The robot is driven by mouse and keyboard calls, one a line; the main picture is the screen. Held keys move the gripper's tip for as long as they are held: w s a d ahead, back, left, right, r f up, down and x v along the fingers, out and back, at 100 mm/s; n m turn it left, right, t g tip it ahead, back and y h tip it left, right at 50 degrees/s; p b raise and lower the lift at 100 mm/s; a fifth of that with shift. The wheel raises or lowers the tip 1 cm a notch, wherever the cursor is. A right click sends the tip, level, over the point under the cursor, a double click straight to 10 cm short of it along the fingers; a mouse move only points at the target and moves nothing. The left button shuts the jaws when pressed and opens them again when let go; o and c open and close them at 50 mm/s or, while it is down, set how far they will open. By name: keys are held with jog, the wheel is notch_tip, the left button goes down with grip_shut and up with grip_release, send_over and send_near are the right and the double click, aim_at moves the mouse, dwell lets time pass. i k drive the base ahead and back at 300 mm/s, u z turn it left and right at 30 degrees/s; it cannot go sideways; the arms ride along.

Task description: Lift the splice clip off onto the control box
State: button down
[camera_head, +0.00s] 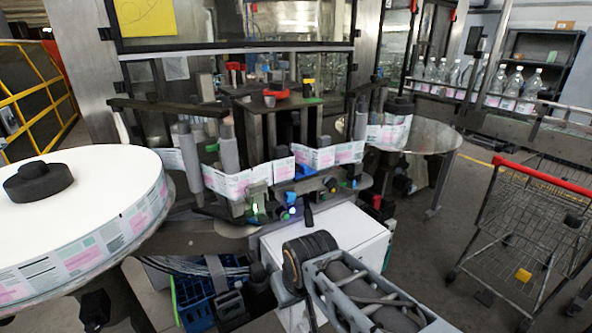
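The control box is most likely the white box (345,240) standing below the labeller's front plate; its top is partly hidden by my arm. I cannot pick out the splice clip for sure. Small blue and green pieces (290,212) sit low at the front of the label web, above the white box's left end. The printed label web (228,184) runs zigzag around grey rollers. My arm comes in from the bottom right, and its dark round joint lies in front of the white box. I cannot make out my gripper's fingers or anything held.
A large label reel (75,255) fills the left, with a black hub on top. A round plate (435,137) stands right of the rollers. A blue crate (192,300) is on the floor below. A shopping trolley (530,205) with a red handle stands right, with open floor before it.

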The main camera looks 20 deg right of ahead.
aim_at(305, 171)
jog(key=u, duration=0.5)
jog(key=k, duration=1.1)
jog(key=z, duration=0.55)
jog(key=i, duration=1.5)
jog(key=u, duration=0.55)
